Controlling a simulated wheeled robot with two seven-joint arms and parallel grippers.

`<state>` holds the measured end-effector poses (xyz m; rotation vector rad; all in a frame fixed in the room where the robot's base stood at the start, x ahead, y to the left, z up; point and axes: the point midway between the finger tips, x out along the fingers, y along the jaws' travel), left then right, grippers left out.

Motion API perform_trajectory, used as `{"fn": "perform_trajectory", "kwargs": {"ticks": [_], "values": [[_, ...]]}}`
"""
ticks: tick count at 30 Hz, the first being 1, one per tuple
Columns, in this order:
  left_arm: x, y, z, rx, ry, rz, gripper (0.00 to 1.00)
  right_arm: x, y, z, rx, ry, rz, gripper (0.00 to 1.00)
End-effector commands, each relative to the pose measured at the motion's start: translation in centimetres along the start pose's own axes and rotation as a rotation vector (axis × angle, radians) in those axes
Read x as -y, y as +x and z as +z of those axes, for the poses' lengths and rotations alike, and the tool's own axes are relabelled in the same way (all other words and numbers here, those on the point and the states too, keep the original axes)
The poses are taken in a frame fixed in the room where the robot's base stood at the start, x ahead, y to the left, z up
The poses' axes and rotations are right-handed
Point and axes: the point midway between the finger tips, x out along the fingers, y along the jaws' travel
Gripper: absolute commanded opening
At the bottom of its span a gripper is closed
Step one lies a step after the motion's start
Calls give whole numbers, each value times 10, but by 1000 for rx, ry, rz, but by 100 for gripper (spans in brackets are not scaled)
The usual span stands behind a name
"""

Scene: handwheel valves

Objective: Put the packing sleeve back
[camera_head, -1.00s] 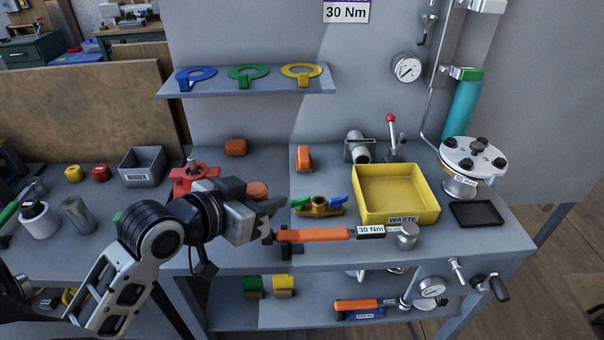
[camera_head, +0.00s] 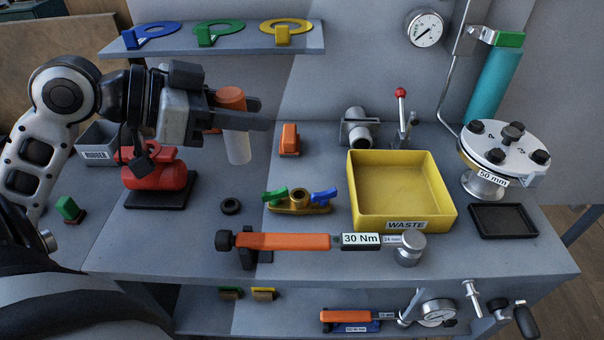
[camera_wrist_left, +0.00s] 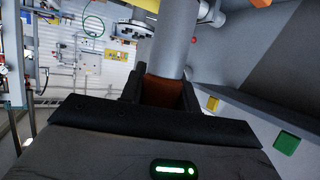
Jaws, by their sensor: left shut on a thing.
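My left gripper (camera_head: 240,115) is shut on the packing sleeve (camera_head: 238,147), a pale grey cylinder with an orange-brown grip on top. The sleeve hangs roughly upright in the air above the bench, and its lower end is free. In the left wrist view the grey cylinder (camera_wrist_left: 174,40) and its orange grip (camera_wrist_left: 160,92) show between the jaws. A red valve body (camera_head: 160,178) on a black base stands to the left below the gripper; the arm partly hides its top. A black ring (camera_head: 230,206) lies on the bench below the sleeve. My right gripper is not in view.
An orange block (camera_head: 289,140), a brass piece with green and blue wings (camera_head: 298,202), a yellow waste tray (camera_head: 354,190) and a torque wrench (camera_head: 290,241) occupy the bench. A shelf (camera_head: 230,47) with coloured rings is above. A grey rubber bin (camera_head: 97,155) stands left.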

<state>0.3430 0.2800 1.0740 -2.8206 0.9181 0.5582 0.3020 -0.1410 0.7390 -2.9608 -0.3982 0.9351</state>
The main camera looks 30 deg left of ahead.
Motion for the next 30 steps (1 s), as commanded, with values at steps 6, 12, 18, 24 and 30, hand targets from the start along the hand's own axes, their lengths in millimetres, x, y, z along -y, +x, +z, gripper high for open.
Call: {"fn": "perform_trajectory", "kwargs": {"ticks": [6,12,18,24,30], "values": [[5,13,18,-1,-3,1,8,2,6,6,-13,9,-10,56],[33,48,21,1,-3,0,8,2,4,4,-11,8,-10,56],[65,91,29,-2,-5,-1,8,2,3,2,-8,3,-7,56],[84,124,55,-2,-5,-1,8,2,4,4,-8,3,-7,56],[92,137,65,-2,-3,-2,8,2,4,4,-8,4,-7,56]]}}
